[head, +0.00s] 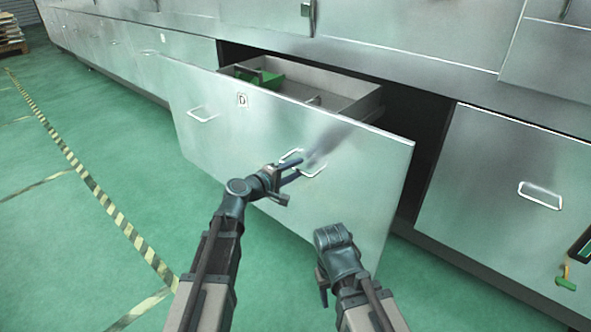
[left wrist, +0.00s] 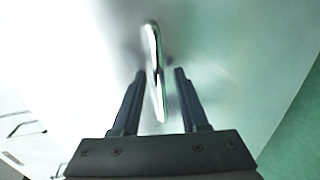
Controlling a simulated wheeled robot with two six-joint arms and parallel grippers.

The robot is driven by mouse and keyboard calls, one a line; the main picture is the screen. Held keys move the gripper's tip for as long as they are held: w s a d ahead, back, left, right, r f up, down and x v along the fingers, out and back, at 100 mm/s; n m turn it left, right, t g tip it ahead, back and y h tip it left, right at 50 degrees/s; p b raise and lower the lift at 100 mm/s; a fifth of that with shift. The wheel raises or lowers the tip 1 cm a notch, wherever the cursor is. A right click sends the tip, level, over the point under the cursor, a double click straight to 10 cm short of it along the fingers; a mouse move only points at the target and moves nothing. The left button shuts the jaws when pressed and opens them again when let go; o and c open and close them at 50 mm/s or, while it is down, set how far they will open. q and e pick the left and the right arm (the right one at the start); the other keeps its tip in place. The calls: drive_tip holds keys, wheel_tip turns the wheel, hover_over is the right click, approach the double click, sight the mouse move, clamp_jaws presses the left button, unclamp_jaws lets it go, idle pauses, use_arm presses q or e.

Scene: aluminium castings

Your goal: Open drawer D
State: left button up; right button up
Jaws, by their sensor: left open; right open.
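Drawer D (head: 230,140) is a grey metal drawer standing pulled out of the cabinet row, its inside partly visible behind the front. The label D (head: 242,100) is on its front, between two wire handles. The left handle (head: 202,115) is free. My left gripper (head: 301,168) is open at the right handle (head: 313,172). In the left wrist view that handle (left wrist: 154,60) stands between the two spread fingers (left wrist: 157,95), with gaps beside it. My right gripper (head: 325,280) is low in front of the drawer, away from the handles; its fingers are mostly hidden.
Inside the drawer are a green part (head: 262,78) and dividers. A closed neighbouring drawer with a handle (head: 541,195) is at the right. Cabinet doors (head: 420,30) rise above. Green floor (head: 130,170) with a striped line (head: 100,205) is clear at the left.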

use_arm(q)
drive_tip(key=p+v, duration=0.2)
drive_tip(key=v, duration=1.1)
drive_tip(key=shift+s+p, duration=0.15)
drive_tip(key=shift+p, duration=0.15)
drive_tip(key=s+d+f+m+g+y+p, duration=0.2)
drive_tip(key=s+d+f+m+g+p, duration=0.4)
drive_tip(key=s+d+m+g, duration=0.5)
drive_tip(key=s+a+m+g+y+p, duration=0.25)
drive_tip(key=s+m+y+p, duration=0.2)
drive_tip(key=s+y, duration=0.4)
wheel_tip(320, 180, up, 37)
drive_tip(key=p, duration=3.7)
drive_tip(key=shift+a+n+t+p, duration=0.2)
drive_tip(key=shift+n+t+p, duration=0.15)
drive_tip(key=shift+n+p, duration=0.1)
drive_tip(key=shift+w, duration=0.1)
